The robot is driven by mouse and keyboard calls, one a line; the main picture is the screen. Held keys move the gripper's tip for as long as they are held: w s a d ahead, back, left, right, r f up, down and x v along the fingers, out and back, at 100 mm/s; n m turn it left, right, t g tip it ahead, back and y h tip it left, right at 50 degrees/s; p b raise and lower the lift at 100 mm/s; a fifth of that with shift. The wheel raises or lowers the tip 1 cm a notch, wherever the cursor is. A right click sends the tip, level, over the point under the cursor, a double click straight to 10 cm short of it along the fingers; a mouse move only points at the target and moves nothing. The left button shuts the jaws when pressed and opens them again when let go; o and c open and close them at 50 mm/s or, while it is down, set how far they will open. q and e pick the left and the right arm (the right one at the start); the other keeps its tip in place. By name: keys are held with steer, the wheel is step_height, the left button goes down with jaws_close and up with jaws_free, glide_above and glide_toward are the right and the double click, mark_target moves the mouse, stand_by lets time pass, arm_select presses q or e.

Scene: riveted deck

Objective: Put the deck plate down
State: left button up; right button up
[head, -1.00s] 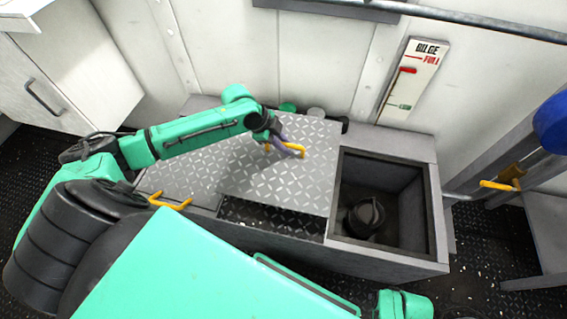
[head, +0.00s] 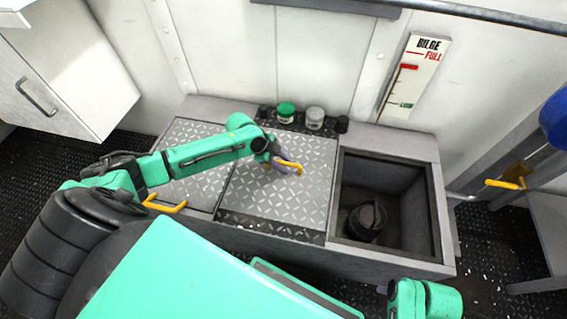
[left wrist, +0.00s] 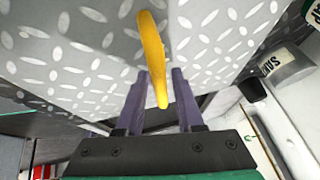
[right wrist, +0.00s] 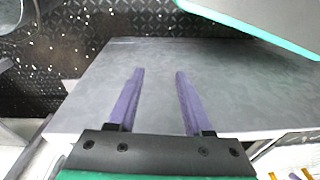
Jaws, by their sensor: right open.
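The deck plate (head: 300,200) is a grey metal sheet with a raised diamond pattern and a yellow handle (head: 290,167). It is over the middle of the low bench, left of an open square well (head: 385,205). My left gripper (head: 284,165) is at the handle. A dark strip shows along the plate's front edge; I cannot tell whether the plate touches the surface below. My right gripper (right wrist: 160,78) is open and empty, near a plain grey surface.
A second patterned plate (head: 190,180) with a yellow handle (head: 165,204) lies to the left. A green-lidded jar (head: 286,113) and a grey jar (head: 315,118) stand behind the deck plate. A dark round object (head: 366,220) sits in the well. A bilge gauge (head: 413,75) is on the wall.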

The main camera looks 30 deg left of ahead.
stand_by(0.3)
arm_select(q)
steer(key=shift+a+r, duration=0.1)
steer(key=shift+r, duration=0.2)
steer(key=p+v, duration=0.4)
steer(key=v, duration=0.7)
steer(key=shift+r, duration=0.3)
arm_select(e)
steer(key=s+d+f, duration=0.2)
steer(key=s+f, duration=0.1)
steer(key=f, duration=0.5)
steer(key=shift+s+d+f+h, duration=0.15)
steer(key=shift+s+f+h, duration=0.15)
steer(key=shift+s+f, duration=0.1)
arm_select(q)
steer(key=shift+s, duration=0.2)
